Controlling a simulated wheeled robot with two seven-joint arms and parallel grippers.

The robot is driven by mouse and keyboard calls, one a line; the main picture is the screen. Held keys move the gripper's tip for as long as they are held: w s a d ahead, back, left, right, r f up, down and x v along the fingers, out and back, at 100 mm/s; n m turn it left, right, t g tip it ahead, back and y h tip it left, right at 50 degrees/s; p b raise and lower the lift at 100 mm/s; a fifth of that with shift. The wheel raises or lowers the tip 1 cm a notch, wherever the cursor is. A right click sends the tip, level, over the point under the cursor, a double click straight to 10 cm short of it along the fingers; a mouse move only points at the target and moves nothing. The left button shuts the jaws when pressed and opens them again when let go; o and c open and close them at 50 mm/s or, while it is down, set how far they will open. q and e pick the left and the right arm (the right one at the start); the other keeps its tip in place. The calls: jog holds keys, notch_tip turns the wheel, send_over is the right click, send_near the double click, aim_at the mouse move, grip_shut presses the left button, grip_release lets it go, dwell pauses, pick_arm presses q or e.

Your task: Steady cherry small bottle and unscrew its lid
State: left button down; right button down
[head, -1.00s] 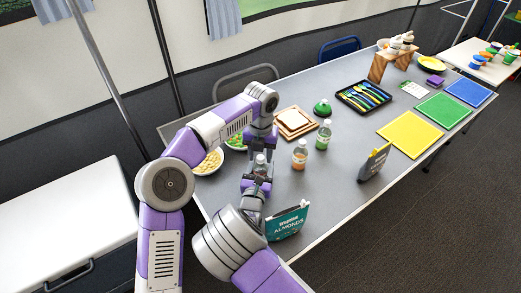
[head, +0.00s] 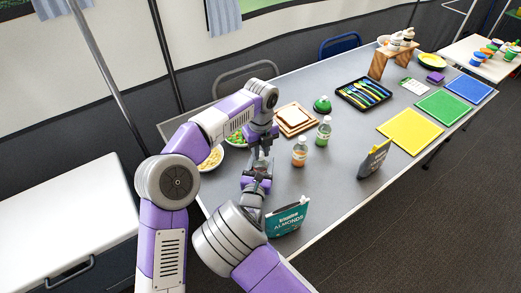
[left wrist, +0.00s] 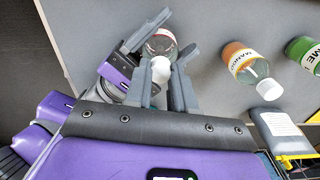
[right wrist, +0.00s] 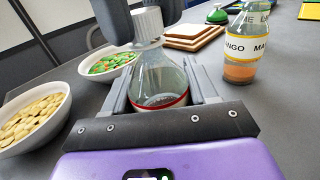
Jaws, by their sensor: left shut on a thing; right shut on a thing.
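The small cherry bottle (right wrist: 160,77) is clear with a red line around its body and a white ribbed lid (right wrist: 147,24). It stands upright between the fingers of my right gripper (head: 257,175), which is shut on its body. My left gripper (head: 262,152) comes from above and is shut on the lid, which also shows between its fingers in the left wrist view (left wrist: 161,68). The lid sits at the neck's top; I cannot tell how loose it is. In the head view, the grippers hide most of the bottle.
A mango bottle (head: 299,152) and a green-labelled bottle (head: 323,131) stand to the right. An almonds pack (head: 287,219) is near the front edge. Two food bowls, one with pale pieces (right wrist: 32,117), stand left.

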pick_arm(q)
jog(key=n, duration=0.9)
jog(key=shift+n, duration=0.3)
jog(key=c, duration=1)
grip_release()
jog(key=shift+o, duration=0.2)
